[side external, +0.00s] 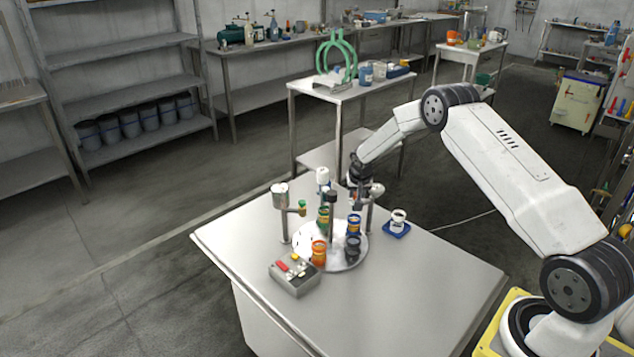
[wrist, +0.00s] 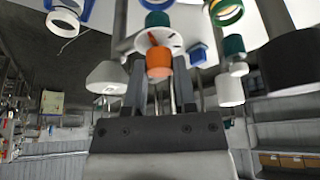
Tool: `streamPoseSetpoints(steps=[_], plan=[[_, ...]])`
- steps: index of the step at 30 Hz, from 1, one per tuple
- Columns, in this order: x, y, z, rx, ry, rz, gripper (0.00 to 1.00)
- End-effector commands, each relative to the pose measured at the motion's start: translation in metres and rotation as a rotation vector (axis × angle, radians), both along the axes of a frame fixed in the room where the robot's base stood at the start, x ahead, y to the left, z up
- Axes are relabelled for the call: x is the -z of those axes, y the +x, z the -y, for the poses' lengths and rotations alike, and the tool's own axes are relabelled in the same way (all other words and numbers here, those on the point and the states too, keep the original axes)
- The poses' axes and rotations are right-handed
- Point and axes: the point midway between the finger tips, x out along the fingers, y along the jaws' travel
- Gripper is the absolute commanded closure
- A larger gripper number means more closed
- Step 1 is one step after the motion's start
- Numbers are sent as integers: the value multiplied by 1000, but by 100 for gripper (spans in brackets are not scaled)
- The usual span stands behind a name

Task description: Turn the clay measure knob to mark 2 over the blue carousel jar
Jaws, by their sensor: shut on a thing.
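The white round carousel (side external: 345,262) stands on the table and carries several jars. The blue carousel jar (side external: 354,226) is at its right rear, below my gripper (side external: 361,198). An orange-clay knob (wrist: 159,63) shows between my fingers in the wrist view, and my gripper (wrist: 158,88) is shut on it. A pale dial disc (wrist: 170,42) with a reddish pointer shows beyond the knob; its marks are too small to read. In the side view my gripper hides the knob, beside a measure on a post (side external: 369,215) at the carousel's right.
An orange jar (side external: 318,254), a dark jar (side external: 352,249) and a green jar (side external: 323,222) share the carousel. A metal measure (side external: 280,194) with a green knob (side external: 302,208) stands left. A button box (side external: 294,276) is in front. A blue dish (side external: 397,233) holds a white jar. The table's right front is clear.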

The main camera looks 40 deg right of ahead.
Motion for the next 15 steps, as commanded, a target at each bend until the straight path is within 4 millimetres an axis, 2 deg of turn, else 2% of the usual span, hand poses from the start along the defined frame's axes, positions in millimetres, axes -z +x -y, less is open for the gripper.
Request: streamPoseSetpoints(steps=[15], plan=[[0, 1, -1, 88, -2, 1, 100]])
